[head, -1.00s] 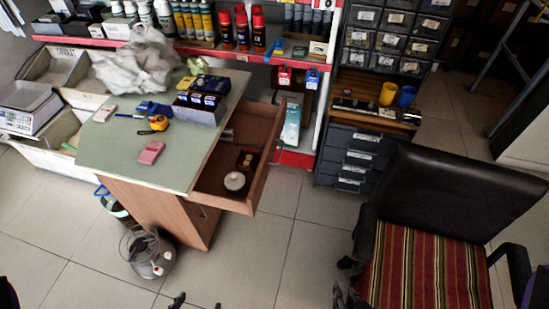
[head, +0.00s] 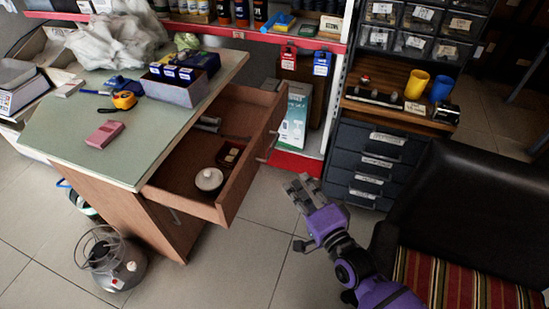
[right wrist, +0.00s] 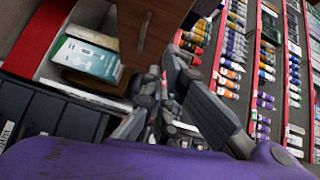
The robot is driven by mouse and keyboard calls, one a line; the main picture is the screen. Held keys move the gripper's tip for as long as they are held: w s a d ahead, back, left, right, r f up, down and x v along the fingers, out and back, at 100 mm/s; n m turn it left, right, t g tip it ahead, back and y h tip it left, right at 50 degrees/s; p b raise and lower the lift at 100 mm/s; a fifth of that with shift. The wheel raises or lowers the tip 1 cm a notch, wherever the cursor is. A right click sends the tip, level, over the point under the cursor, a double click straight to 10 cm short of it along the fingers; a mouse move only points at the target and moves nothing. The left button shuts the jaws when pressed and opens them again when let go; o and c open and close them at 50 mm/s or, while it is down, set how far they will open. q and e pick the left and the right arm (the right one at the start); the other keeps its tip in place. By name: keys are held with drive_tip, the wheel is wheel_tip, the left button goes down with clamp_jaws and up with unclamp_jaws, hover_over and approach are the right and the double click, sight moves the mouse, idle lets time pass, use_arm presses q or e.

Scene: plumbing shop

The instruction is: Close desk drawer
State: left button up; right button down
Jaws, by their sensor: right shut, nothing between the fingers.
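The desk drawer (head: 262,150) is pulled out to the right of the green-topped desk (head: 75,135). Inside it are a round white-lidded thing, a small dark box and some tools. The drawer's handle is on its right-hand front. My right gripper (head: 298,186), on a purple arm, is shut and empty, to the right of the drawer front with a gap between them. In the right wrist view the gripper's fingers (right wrist: 165,85) point toward a brown wooden panel (right wrist: 150,30), likely the drawer front. My left gripper is not in view.
A black chair with a striped seat (head: 460,280) stands at the right, close to my right arm. A dark drawer cabinet (head: 365,160) and a red-edged shelf stand behind. A wire-caged round thing (head: 105,262) is on the floor by the desk. Tiled floor is free below the drawer.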

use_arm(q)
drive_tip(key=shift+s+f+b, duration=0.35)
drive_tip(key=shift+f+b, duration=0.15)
use_arm(e)
drive_tip(key=w+a+m, duration=0.2)
drive_tip(key=w+a, duration=0.6)
drive_tip(key=w, duration=0.2)
drive_tip(key=shift+a+r, duration=0.2)
drive_tip(key=shift+r, duration=0.2)
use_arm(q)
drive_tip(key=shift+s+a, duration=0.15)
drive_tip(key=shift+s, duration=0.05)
use_arm(e)
drive_tip(key=shift+w, duration=0.1)
